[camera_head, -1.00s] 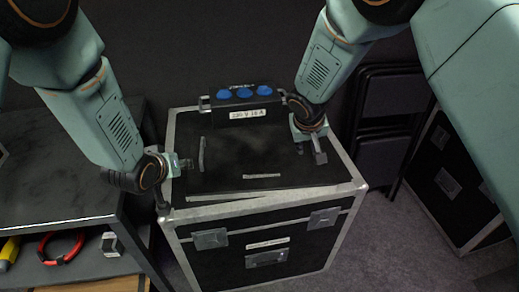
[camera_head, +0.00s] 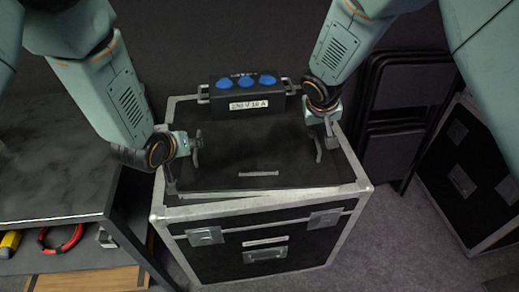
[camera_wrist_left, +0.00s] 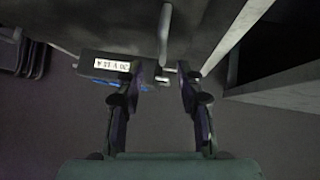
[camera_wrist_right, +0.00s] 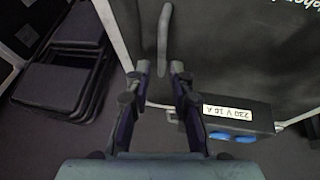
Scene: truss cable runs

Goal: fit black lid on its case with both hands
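The black lid (camera_head: 255,150) lies over the top of the black case (camera_head: 285,262) with silver edges. Its front edge runs slightly askew to the case rim; I cannot tell how it sits along the back. It has a grey bar handle at each side. My left gripper (camera_head: 194,147) is at the left handle; in the left wrist view its fingers (camera_wrist_left: 172,72) are apart, with the handle (camera_wrist_left: 165,35) just beyond them. My right gripper (camera_head: 327,130) is at the right handle (camera_head: 319,150); in the right wrist view its fingers (camera_wrist_right: 160,70) are apart, with that handle between and beyond the tips.
A black power box (camera_head: 247,93) with blue sockets and a "230 V 16 A" label is behind the lid. A dark table (camera_head: 50,165) with a shelf holding a red cable ring (camera_head: 62,240) stands left. Folded black chairs (camera_head: 390,125) and another case (camera_head: 465,170) are right.

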